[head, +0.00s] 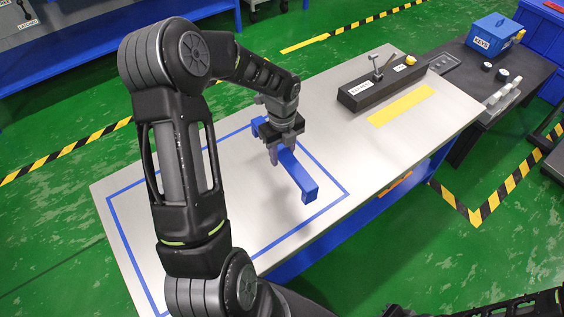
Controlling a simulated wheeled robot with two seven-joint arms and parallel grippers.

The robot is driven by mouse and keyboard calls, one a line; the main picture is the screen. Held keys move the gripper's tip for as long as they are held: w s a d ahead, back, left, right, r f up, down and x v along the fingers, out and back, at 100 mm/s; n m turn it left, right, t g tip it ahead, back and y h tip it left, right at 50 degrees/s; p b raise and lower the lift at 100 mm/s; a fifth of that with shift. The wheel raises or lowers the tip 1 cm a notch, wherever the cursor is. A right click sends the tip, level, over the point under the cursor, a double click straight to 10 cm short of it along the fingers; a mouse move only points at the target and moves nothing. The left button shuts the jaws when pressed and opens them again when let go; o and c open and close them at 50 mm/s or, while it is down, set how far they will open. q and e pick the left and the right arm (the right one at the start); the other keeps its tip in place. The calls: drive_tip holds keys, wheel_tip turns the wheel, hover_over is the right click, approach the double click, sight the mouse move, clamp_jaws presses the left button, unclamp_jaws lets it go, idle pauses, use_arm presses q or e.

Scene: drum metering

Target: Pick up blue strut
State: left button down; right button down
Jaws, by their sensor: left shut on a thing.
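The blue strut (298,178) is a long square bar at the middle of the grey table (330,110). It lies within the blue outlined rectangle, running from upper left to lower right. My left gripper (278,157) points down over the strut and is shut on it near its upper-left part. The fingers hide part of the bar. I cannot tell whether the strut touches the table or is slightly raised. My right arm shows only in part at the bottom right; its gripper is out of view.
A dark block with a metal lever (380,88) stands at the table's back, beside a yellow strip (400,105). A dark side table at right holds a blue box (493,35) labelled KEYS and small items. Table surface right of the strut is clear.

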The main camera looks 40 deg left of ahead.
use_arm(q)
drive_tip(key=shift+r, duration=1.2)
